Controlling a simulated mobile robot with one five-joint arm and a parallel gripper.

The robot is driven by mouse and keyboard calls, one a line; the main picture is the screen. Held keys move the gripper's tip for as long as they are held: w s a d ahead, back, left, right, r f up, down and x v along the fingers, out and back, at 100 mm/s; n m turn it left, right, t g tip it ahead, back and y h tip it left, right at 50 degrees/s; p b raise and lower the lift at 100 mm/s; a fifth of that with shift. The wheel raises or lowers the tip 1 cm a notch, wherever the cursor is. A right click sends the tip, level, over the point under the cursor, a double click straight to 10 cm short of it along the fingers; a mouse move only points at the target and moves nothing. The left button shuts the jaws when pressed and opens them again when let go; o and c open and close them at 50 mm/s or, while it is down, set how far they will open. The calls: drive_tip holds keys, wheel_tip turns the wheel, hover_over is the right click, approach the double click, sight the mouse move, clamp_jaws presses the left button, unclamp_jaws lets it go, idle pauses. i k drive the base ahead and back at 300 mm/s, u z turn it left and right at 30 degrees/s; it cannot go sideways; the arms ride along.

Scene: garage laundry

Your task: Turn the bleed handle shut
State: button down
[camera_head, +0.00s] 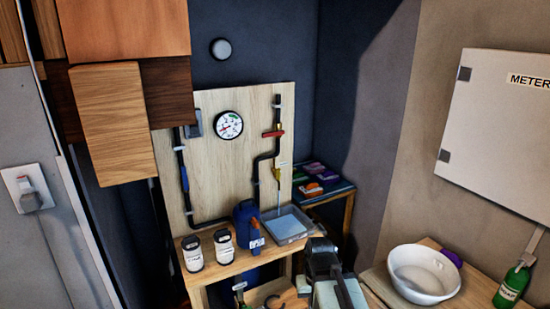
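A wooden panel (225,180) carries black pipes and a round gauge (229,125). A red handle (273,133) lies level across the right-hand pipe. Lower on that pipe is a small yellow fitting (277,173), with a thin pale blue stream (279,200) running below it into a grey tray (288,225). I cannot make out a label saying which is the bleed handle. My gripper (325,255) is at the bottom centre, in front of and below the tray, apart from both handles. Its fingers are too small and dark to tell open from shut.
Two labelled jars (208,250) and a blue container (247,225) stand on the wooden bench left of the tray. A side table (328,194) with coloured items is behind right. A white bowl (423,274) and green bottle (512,287) are at right. Wooden boxes (115,120) hang upper left.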

sight(277, 173)
drive_tip(key=i, duration=0.45)
drive_tip(key=u, duration=1.8)
